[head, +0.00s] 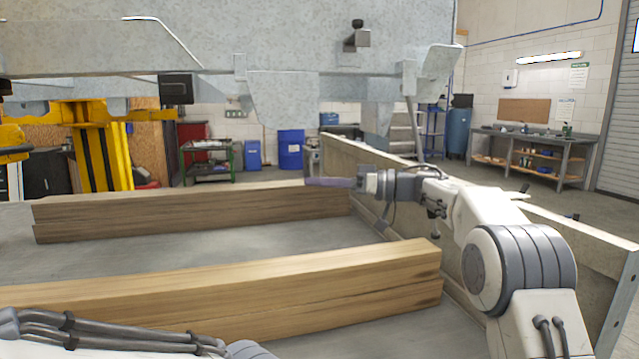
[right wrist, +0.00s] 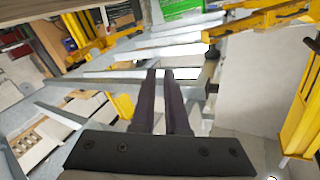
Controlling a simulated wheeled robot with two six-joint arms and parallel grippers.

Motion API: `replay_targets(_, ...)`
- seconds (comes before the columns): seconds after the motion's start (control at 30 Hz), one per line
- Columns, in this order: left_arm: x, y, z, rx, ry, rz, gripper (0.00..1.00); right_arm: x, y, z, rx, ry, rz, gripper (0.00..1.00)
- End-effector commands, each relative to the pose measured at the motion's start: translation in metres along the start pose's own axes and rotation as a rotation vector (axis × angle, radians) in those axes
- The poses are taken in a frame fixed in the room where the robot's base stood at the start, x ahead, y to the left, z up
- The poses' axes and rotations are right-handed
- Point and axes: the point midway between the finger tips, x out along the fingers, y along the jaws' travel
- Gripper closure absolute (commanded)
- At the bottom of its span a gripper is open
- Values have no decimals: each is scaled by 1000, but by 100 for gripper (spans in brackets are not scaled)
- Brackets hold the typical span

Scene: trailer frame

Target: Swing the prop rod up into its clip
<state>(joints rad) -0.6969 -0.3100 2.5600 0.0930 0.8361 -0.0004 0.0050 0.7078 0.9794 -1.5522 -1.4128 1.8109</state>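A thin grey rod (head: 414,128), which looks like the prop rod, hangs steeply from a bracket (head: 408,80) at the right end of the raised metal panel (head: 280,85). Its lower end goes down behind my right arm. A small block with a black knob (head: 357,38) is on the panel's face; I cannot tell whether it is the clip. My right gripper (head: 318,182) points left, below and left of the rod and apart from it. In the right wrist view its two dark fingers (right wrist: 160,74) have a narrow empty gap. My left gripper is out of view.
Two timber beams (head: 200,209) (head: 240,292) lie across the grey bed. A side wall (head: 600,255) runs along the right. A yellow stand (head: 103,155) is at the left. The bed between the beams is clear.

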Motion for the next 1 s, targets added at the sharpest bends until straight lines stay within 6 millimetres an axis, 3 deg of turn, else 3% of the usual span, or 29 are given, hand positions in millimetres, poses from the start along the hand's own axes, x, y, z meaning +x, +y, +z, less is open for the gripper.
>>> replay_targets(0.03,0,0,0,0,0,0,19,0,0,0,0,0,0,64)
replay_targets(0.1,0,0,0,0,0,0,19,0,0,0,0,0,0,44)
replay_targets(0.47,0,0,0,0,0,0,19,-4,0,0,0,0,1,44)
replay_targets(1.0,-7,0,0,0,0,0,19,-94,0,0,1,0,2,44)
